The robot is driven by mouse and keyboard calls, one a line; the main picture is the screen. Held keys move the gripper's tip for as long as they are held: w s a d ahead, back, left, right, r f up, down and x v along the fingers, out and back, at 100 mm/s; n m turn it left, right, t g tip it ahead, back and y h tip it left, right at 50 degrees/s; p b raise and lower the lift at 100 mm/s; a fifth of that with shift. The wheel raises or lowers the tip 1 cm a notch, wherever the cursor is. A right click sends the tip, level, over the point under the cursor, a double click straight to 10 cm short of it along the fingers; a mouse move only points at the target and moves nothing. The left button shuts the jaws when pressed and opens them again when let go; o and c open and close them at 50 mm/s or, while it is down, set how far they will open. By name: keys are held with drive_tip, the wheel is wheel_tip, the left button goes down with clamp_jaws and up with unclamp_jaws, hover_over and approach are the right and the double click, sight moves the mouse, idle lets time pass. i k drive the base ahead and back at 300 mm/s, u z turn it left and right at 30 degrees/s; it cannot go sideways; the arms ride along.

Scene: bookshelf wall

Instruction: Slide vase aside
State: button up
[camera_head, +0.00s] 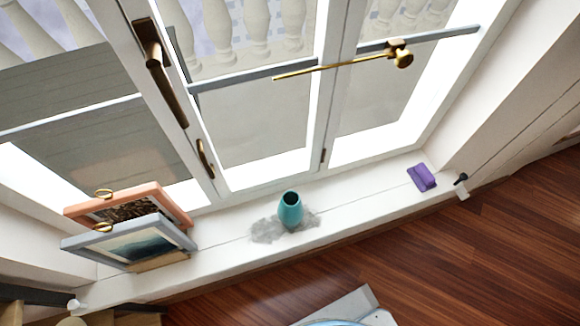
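A teal vase (290,212) stands upright on the white window sill (360,202), near the middle of the view. Its dark open mouth faces up. An irregular grey patch (268,230), like dust or dirt, lies on the sill around the vase's base, showing on both its left and right sides. The vase covers part of the patch. My gripper is not in view, and nothing touches the vase.
A purple block (422,177), perhaps a sponge, lies at the sill's right end. Two picture frames, salmon (177,206) and grey-blue (185,236), lean at the left. Bare sill lies either side of the vase. Window panes with brass handles (172,95) rise behind; wooden floor (470,260) lies in front.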

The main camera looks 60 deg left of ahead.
sight(291, 209)
drive_tip(key=z, duration=0.1)
drive_tip(key=i, duration=0.15)
drive_tip(key=u, duration=2.7)
drive_tip(key=k, duration=0.85)
drive_tip(key=u, duration=0.2)
drive_tip(key=i, duration=0.85)
drive_tip(key=z, duration=0.1)
